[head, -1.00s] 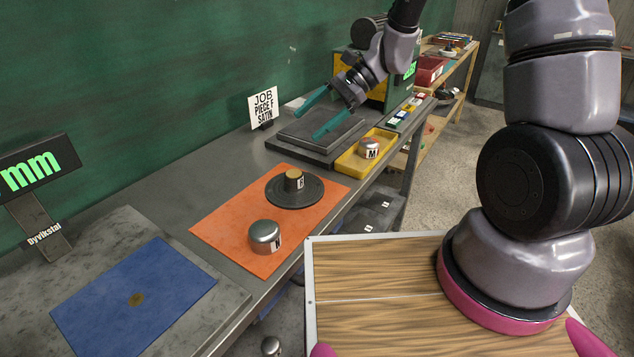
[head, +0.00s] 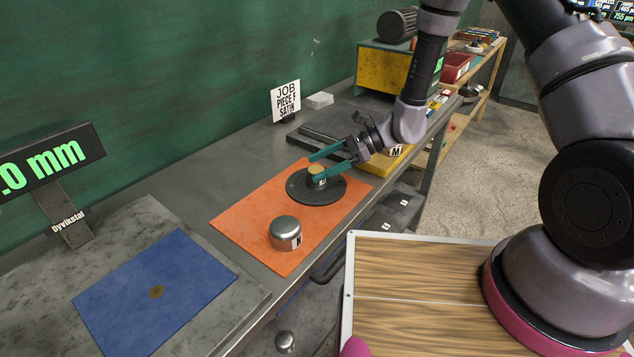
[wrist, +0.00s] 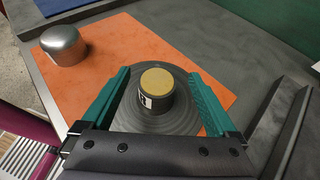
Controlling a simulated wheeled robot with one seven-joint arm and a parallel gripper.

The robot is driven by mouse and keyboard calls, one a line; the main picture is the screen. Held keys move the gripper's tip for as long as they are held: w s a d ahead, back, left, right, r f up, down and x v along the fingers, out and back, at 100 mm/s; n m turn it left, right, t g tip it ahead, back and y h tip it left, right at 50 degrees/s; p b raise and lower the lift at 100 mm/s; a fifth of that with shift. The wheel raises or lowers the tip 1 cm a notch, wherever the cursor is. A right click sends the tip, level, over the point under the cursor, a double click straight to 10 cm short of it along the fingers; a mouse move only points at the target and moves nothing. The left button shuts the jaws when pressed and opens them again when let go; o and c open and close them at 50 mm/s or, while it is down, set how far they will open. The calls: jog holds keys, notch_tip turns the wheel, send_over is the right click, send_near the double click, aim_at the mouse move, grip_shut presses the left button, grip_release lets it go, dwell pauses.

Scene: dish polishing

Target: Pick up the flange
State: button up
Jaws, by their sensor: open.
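The flange (head: 312,192) is a dark grey round disc with a raised hub that has a tan top and a white label. It lies on the orange mat (head: 240,219). In the wrist view the flange (wrist: 150,118) sits between the jaws, its hub upright. My gripper (head: 314,167) has teal fingers and is open, one finger on each side of the hub. In the wrist view my gripper (wrist: 160,85) shows a gap between each finger and the hub. The fingers cover parts of the disc's sides.
A silver domed piece marked N (head: 285,232) stands on the orange mat, nearer the bench's front edge. A yellow tray (head: 388,165) with a piece marked M (head: 396,152) is to the right. A job sign (head: 286,101) stands behind. A blue mat (head: 154,291) lies at left.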

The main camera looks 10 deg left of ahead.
aim_at(305, 184)
jog(key=x, duration=0.4)
jog(key=shift+s+a+f, duration=0.15)
jog(key=shift+s+f, duration=0.1)
jog(key=shift+f, duration=0.15)
jog(key=shift+a+r, duration=0.1)
grip_shut()
